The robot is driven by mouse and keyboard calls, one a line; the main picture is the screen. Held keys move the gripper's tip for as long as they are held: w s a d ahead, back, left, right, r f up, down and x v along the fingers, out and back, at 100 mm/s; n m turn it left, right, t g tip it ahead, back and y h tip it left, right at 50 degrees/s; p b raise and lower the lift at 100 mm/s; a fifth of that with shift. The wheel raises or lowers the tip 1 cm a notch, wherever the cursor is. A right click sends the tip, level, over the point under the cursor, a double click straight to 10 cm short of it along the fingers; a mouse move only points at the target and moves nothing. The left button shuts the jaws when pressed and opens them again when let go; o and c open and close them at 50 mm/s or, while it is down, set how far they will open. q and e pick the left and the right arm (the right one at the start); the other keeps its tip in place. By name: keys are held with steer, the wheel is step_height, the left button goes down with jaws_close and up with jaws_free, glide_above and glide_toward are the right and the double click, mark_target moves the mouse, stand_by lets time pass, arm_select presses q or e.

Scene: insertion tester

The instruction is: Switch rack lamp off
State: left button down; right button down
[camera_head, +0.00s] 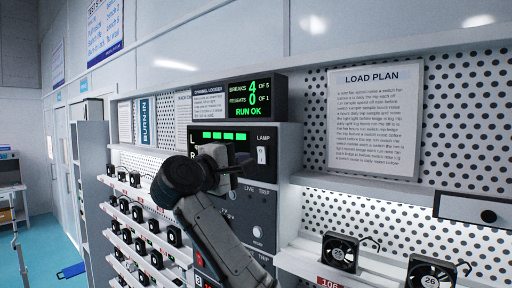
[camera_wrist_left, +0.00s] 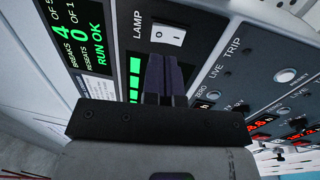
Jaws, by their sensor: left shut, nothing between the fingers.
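The lamp switch (camera_head: 262,155) is a white rocker under the word LAMP on the black rack panel. It also shows in the left wrist view (camera_wrist_left: 167,36), with its marks visible. My left gripper (camera_head: 244,160) is shut and empty, its fingertips just left of the switch in the head view. In the left wrist view the dark fingers (camera_wrist_left: 164,65) point at the switch's near edge. I cannot tell whether they touch it. A row of green bars (camera_head: 224,135) is lit beside the switch. My right gripper is not in view.
Above the panel, a display (camera_head: 250,98) reads RUN OK in green. The panel carries more knobs and LIVE and TRIP labels below. Racks of small fans (camera_head: 138,213) stand at left, and larger fans (camera_head: 340,252) sit on the right shelf. A load plan sheet (camera_head: 374,118) hangs at right.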

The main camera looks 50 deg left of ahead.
mark_target(262, 152)
arm_select(q)
steer(key=p+x, duration=0.1)
steer(key=x, duration=0.3)
steer(key=shift+w+r+p, duration=0.1)
steer(key=shift+w+p, duration=0.25)
steer(key=shift+p, duration=0.05)
steer(key=shift+w+a, duration=0.2)
steer(key=shift+w, duration=0.35)
